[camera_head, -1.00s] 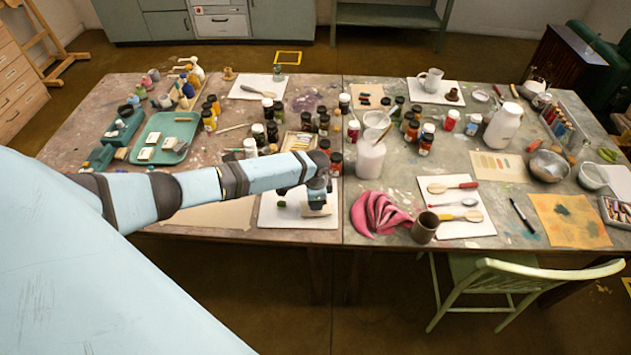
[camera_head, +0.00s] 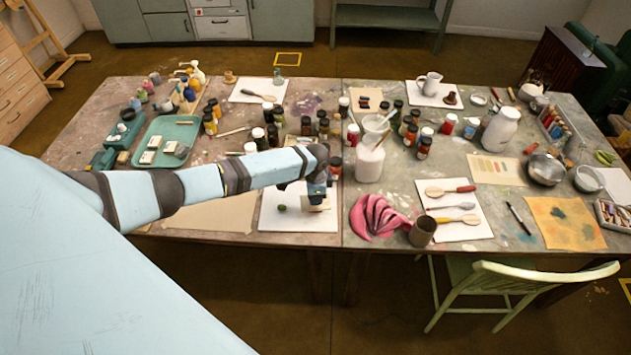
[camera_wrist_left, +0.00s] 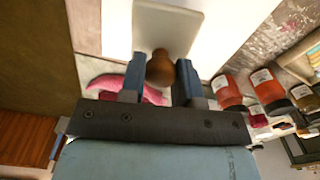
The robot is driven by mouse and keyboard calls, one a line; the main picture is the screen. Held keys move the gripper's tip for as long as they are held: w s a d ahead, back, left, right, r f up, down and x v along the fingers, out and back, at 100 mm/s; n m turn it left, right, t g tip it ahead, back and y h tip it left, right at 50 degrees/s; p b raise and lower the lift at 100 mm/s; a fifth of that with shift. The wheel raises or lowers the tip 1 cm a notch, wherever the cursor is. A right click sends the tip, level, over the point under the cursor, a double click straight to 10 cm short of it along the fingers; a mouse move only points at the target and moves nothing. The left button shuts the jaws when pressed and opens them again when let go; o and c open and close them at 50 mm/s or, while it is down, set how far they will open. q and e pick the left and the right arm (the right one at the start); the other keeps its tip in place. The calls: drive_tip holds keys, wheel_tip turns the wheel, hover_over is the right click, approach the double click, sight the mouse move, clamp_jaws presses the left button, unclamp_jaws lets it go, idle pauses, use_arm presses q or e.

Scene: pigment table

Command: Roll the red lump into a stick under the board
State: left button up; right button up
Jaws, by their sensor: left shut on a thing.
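My left gripper (camera_head: 317,196) is over the white sheet (camera_head: 272,222) at the table's front. It is shut on the brown knob (camera_wrist_left: 160,68) of the board. The knob sits between the two blue fingers in the left wrist view. The pale board (camera_head: 319,204) is low at the sheet's right part, partly hidden by the gripper; it also shows in the left wrist view (camera_wrist_left: 165,30). I cannot see the red lump; whether it is under the board I cannot tell. A small green lump (camera_head: 281,208) lies on the sheet left of the board. My right gripper is not in view.
A pink cloth (camera_head: 376,218) and a brown cup (camera_head: 423,232) are right of the sheet. Several dark jars (camera_head: 273,135) and a white jar (camera_head: 369,163) stand behind. A brown paper (camera_head: 215,216) lies to the left. The table's front edge is close.

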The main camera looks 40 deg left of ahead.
use_arm(q)
drive_tip(key=shift+r+p, duration=0.75)
drive_tip(key=shift+r, duration=1.9)
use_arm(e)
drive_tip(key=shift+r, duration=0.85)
use_arm(q)
drive_tip(key=shift+m, duration=0.5)
wheel_tip(320, 180, down, 5)
drive_tip(key=b, duration=0.3)
drive_tip(key=shift+b, duration=0.35)
drive_tip(key=shift+d+f+m+b, duration=0.1)
drive_tip(key=shift+f+m+b, duration=0.2)
drive_tip(key=shift+f+b, duration=0.55)
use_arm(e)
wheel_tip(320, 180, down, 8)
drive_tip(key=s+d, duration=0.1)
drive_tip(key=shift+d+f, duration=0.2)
use_arm(q)
drive_tip(key=shift+f, duration=0.15)
drive_tip(key=shift+f, duration=0.6)
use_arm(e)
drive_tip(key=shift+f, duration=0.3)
